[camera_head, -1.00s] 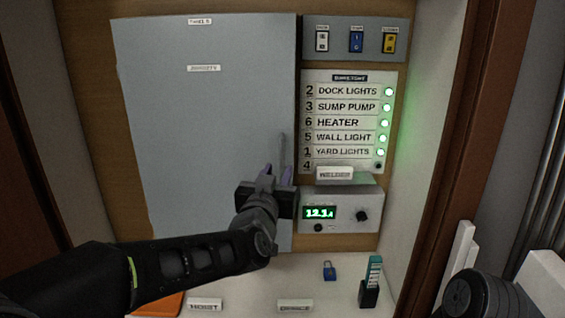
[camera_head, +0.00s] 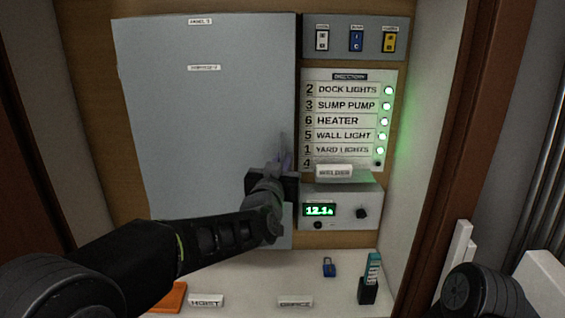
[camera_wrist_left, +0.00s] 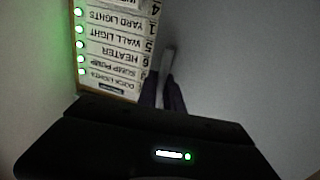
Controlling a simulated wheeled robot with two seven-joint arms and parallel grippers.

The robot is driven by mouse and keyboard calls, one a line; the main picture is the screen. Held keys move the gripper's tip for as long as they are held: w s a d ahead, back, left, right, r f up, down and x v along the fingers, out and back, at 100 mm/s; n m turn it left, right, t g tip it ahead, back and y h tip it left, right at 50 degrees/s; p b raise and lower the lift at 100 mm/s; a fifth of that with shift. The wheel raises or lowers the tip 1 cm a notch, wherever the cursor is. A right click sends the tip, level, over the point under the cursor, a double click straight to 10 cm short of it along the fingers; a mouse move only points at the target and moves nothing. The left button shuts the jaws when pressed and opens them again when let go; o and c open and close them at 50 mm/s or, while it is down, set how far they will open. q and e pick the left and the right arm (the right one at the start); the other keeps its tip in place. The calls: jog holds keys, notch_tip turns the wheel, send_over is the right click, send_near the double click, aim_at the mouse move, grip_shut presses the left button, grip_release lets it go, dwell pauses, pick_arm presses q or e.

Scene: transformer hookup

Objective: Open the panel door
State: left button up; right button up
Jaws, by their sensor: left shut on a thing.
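The grey panel door (camera_head: 205,120) fills the left of the board in the head view. It looks shut, its face flat along the board. Its upright handle (camera_head: 283,142) is near the right edge, mostly hidden by my gripper. My left gripper (camera_head: 282,162) is at that handle, shut on it. In the left wrist view the two purple-grey fingers (camera_wrist_left: 162,92) close on the pale handle (camera_wrist_left: 169,60), with the door's grey face behind. My right gripper is outside the views.
Right of the door are a switch box (camera_head: 355,38), a label directory (camera_head: 345,118) with green lights, and a meter box (camera_head: 340,206). On the white shelf (camera_head: 250,275) are a blue padlock (camera_head: 329,267), a dark holder (camera_head: 367,290) and an orange item (camera_head: 168,298).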

pick_arm(q)
grip_shut()
dwell(1.0)
